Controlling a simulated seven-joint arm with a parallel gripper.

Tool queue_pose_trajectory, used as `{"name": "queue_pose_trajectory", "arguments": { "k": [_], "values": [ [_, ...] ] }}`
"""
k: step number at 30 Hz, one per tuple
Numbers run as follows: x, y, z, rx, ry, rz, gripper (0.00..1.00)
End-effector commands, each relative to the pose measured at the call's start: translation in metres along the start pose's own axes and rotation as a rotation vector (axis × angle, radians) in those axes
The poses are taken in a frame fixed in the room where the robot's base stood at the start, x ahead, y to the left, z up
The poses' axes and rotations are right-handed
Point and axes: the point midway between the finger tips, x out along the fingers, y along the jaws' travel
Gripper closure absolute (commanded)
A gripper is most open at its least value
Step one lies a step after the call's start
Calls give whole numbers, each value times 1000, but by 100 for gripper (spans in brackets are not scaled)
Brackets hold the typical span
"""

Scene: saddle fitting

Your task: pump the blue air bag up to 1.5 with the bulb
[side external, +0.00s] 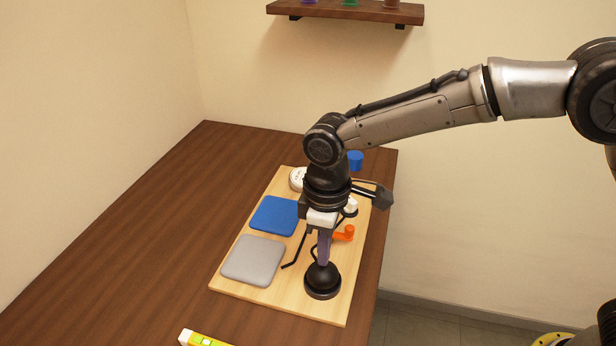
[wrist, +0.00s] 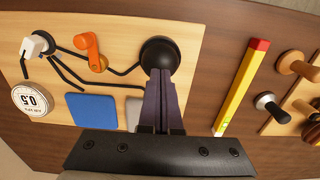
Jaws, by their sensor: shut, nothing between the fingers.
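The blue air bag (side external: 275,216) lies flat on the pale board, and part of it shows in the wrist view (wrist: 92,111). The black bulb (side external: 322,284) stands at the board's near right corner and also shows in the wrist view (wrist: 160,50). My gripper (side external: 323,263) points down with shut, empty fingers at the bulb's top; I cannot tell if they press on it. A round white gauge (wrist: 32,99) appears to read 0.5, upside down. It is partly hidden by my arm in the side view (side external: 296,178). An orange lever (side external: 344,233) sits beside black hoses.
A grey pad (side external: 253,260) lies in front of the blue bag. A yellow bar with a red end (wrist: 240,88) lies off the board. Wooden knobbed pieces (wrist: 290,62) are beyond it. A blue cup (side external: 355,160) stands behind my arm. The table's left side is clear.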

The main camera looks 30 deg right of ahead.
Motion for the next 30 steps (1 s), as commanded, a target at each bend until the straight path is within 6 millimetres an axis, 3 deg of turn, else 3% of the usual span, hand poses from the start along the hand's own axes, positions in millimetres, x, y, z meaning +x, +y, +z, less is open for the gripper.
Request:
{"name": "queue_pose_trajectory", "arguments": {
  "k": [17,30],
  "values": [
    [0,0,0,0,0,0,100],
    [15,0,0,0,-1,0,100]
  ]
}}
